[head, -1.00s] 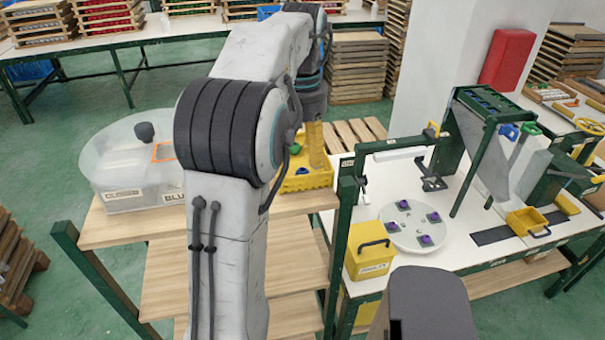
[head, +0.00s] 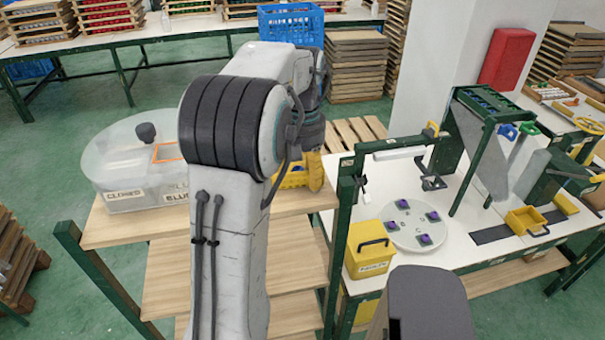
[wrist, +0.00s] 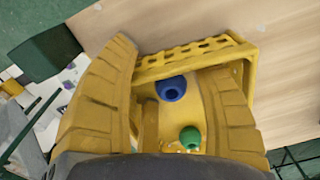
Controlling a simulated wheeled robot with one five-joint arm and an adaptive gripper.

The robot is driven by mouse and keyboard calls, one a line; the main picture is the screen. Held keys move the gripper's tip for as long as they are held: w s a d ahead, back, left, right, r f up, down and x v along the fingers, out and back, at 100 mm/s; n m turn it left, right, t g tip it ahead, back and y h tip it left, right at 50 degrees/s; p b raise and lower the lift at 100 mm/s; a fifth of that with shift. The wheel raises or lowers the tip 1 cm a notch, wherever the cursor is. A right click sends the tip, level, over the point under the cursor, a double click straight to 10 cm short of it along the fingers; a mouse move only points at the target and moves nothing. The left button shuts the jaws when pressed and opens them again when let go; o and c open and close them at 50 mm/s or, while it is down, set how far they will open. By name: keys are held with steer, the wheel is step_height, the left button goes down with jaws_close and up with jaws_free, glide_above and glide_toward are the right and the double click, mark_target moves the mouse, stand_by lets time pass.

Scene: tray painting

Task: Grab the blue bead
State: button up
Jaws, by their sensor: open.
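The blue bead (wrist: 171,88) lies in a yellow tray (wrist: 190,61) in the wrist view. A green bead (wrist: 190,138) lies near it, lower and to the right. My gripper (wrist: 165,60) has two yellow ribbed fingers spread apart, with the blue bead showing in the gap between them. No bead is gripped. I cannot tell how high the fingertips are above the bead. In the head view the yellow tray (head: 293,180) is mostly hidden behind my arm, and one yellow finger (head: 316,172) shows at its right side.
A clear domed container (head: 130,165) stands left of my arm on the wooden shelf (head: 115,228). A green post (head: 340,235) and a yellow box with a handle (head: 371,250) stand to the right. Beyond is a round white plate (head: 414,225) with several purple pieces.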

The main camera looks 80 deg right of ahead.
steer(key=shift+d, duration=0.1)
steer(key=c, duration=0.8)
steer(key=shift+r, duration=0.25)
